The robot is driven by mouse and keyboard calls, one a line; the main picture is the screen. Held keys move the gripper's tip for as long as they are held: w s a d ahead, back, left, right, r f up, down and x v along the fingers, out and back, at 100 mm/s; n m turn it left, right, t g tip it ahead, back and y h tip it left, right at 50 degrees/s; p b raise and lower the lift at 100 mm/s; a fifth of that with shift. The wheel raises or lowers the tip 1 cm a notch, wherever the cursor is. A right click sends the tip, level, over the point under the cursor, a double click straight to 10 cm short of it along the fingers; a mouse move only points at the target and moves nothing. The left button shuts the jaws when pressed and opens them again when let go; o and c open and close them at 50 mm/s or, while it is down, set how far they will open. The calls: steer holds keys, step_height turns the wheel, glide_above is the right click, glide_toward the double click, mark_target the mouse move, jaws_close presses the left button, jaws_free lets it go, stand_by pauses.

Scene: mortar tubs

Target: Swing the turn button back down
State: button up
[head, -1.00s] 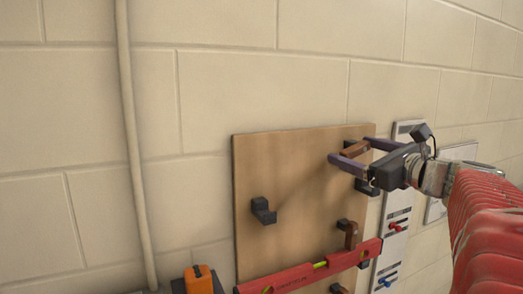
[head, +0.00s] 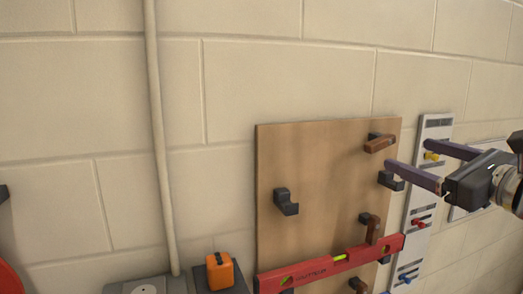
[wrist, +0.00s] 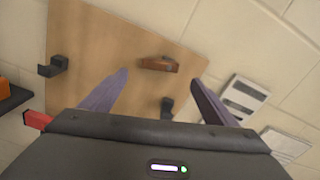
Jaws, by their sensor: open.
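The upper turn button (head: 379,144), a brown wooden bar on a dark mount, sits near the top right corner of the wooden board (head: 325,200). It lies roughly sideways; in the wrist view this brown bar (wrist: 158,64) also lies across, beyond the fingertips. A second brown turn button (head: 372,229) hangs upright lower down, just above the red spirit level (head: 330,264). My gripper (head: 409,153) is open and empty, its two purple fingers pointing toward the board, right of the upper button and apart from it.
Black hooks (head: 286,202) and (head: 391,181) stick out of the board. A grey strip (head: 425,190) with yellow, red and blue knobs is mounted to its right. An orange object (head: 220,271) stands at lower left, beside a pipe (head: 160,140). The wall above is clear.

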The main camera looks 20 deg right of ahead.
steer(key=shift+s, duration=1.85)
steer(key=shift+f, duration=0.1)
steer(key=s+a+f+n+g+y, duration=0.3)
steer(key=a+f+g, duration=0.5)
steer(key=f, duration=0.4)
steer(key=s+a+f+n+g+y, duration=0.25)
steer(key=a+f+g, duration=0.55)
steer(key=f, duration=0.4)
steer(key=w+a+f+n+t+h, duration=0.1)
steer(key=a+f+n+h, duration=0.2)
steer(key=a+n, duration=0.4)
steer(key=w+a+f+n+t+h, duration=0.2)
steer(key=a+f+n, duration=0.3)
steer(key=n, duration=1.5)
steer(key=shift+a+t+h, duration=0.3)
steer(key=shift+a+h, duration=0.25)
steer(key=shift+a, duration=1.2)
